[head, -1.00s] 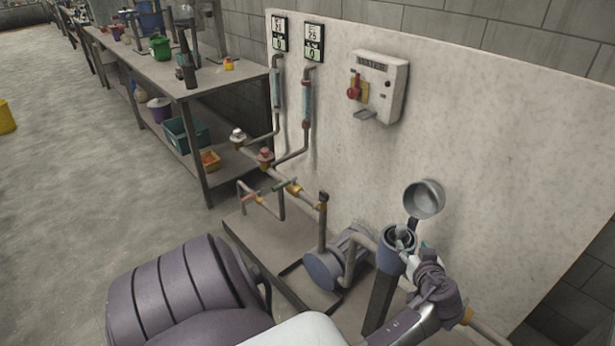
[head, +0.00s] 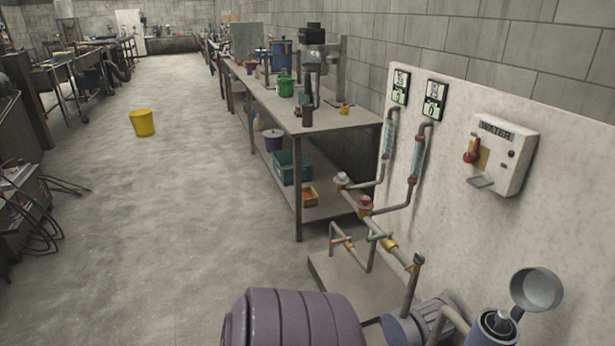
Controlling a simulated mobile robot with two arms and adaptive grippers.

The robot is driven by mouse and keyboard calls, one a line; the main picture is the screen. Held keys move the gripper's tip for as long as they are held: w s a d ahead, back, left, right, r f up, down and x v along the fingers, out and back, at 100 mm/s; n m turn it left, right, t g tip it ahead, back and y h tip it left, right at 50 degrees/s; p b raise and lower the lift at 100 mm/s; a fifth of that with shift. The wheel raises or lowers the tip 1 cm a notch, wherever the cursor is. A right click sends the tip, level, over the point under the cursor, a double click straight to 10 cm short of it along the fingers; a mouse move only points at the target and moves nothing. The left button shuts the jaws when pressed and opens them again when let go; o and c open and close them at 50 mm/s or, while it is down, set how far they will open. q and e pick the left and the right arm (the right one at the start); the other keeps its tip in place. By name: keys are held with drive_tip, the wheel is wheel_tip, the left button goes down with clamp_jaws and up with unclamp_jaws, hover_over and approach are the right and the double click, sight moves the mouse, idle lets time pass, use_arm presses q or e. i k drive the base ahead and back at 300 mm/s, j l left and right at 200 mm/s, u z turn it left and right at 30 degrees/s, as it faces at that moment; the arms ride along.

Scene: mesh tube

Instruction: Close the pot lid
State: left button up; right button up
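The pot (head: 496,328) is a blue-grey upright cylinder at the bottom right of the head view, cut off by the lower edge. Its mouth is open and has a dark ring and a grey-tipped part inside. The round grey pot lid (head: 537,288) stands raised up and to the right of the mouth, tilted open, with its hollow side showing. I see neither of my grippers clearly in the current view. Whether one is just below the frame by the pot is hidden.
A water panel with a red knob (head: 472,153) hangs on the pale board (head: 440,215) behind the pot. Pipes and a pump (head: 405,328) stand left of it. A purple ribbed drum (head: 290,322) is at the bottom.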

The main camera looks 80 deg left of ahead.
sight(536, 290)
drive_tip(key=u, duration=1.2)
